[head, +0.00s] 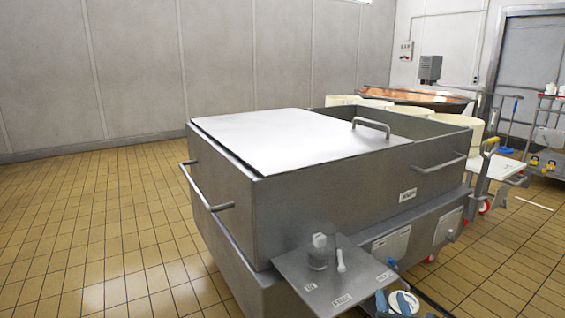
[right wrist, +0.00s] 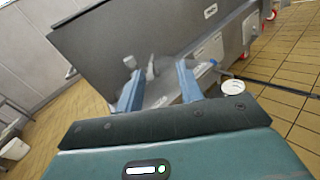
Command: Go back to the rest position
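My right gripper (head: 384,300) shows at the bottom edge of the head view, partly cut off, by the front of the steel vat's side shelf. In the right wrist view its two blue fingers (right wrist: 159,72) are spread apart with nothing held between them. The grey shelf (head: 325,287) carries a small clear-and-white container (head: 318,252) and a white upright piece (head: 341,261). A white round item (head: 404,302) is beside the gripper; it also shows right of the fingers in the wrist view (right wrist: 232,87). My left gripper is not in view.
The large steel vat (head: 228,215) stands close ahead, with a flat lid (head: 290,140) over part of its top and handles sticking out. A trolley (head: 548,150) and a copper vat (head: 415,96) stand behind right. Tiled floor (head: 95,225) is clear at left.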

